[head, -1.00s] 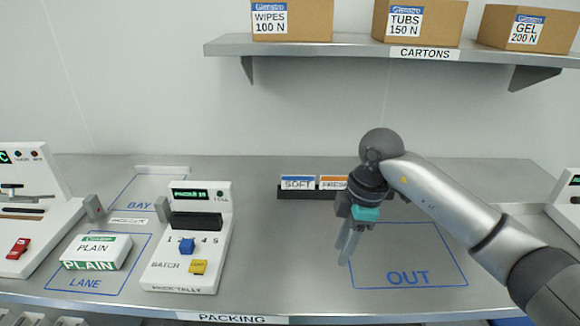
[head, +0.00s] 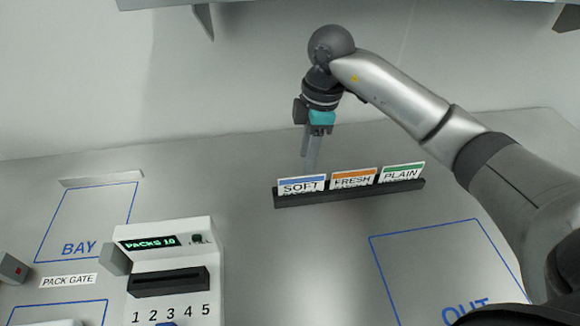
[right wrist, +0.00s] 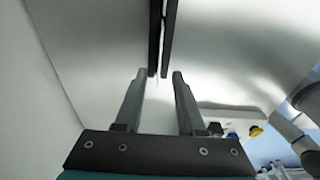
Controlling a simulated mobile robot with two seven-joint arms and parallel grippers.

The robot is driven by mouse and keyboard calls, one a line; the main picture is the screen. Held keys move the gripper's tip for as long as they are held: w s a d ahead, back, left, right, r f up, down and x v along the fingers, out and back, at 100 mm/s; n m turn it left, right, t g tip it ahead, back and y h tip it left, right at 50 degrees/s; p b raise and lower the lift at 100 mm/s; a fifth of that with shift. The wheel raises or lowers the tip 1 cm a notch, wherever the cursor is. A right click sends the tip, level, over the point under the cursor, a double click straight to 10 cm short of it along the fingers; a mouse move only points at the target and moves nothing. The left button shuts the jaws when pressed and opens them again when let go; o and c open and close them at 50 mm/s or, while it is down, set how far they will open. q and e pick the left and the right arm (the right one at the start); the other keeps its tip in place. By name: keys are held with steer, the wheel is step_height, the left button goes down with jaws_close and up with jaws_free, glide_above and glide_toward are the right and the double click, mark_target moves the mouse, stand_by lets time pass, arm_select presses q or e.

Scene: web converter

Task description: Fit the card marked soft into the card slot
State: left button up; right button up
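The card marked SOFT (head: 301,186), white with a blue top band, stands upright at the left end of a dark card rack (head: 350,196). A dark slotted bar (head: 170,282), possibly the card slot, is on the white machine (head: 216,262) with the PACKS 10 display. My left gripper is not in view.
The FRESH card (head: 353,179) and PLAIN card (head: 402,173) stand in the same rack, right of SOFT. A shelf edge (head: 260,2) hangs above. The bench (head: 290,265) between machine and OUT outline (head: 400,235) is clear. A small grey post (head: 115,260) stands beside the machine.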

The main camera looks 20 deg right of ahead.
mark_target(302, 178)
steer(key=shift+w+a+f, duration=0.1)
steer(key=shift+f, duration=0.2)
steer(key=f, duration=0.6)
steer(key=shift+a+f+b, duration=0.1)
steer(key=shift+a+b, duration=0.2)
steer(key=shift+a, duration=0.05)
steer(key=shift+f, duration=0.25)
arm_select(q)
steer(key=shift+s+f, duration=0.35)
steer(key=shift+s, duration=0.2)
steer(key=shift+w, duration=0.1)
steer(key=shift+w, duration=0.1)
arm_select(e)
jaws_close()
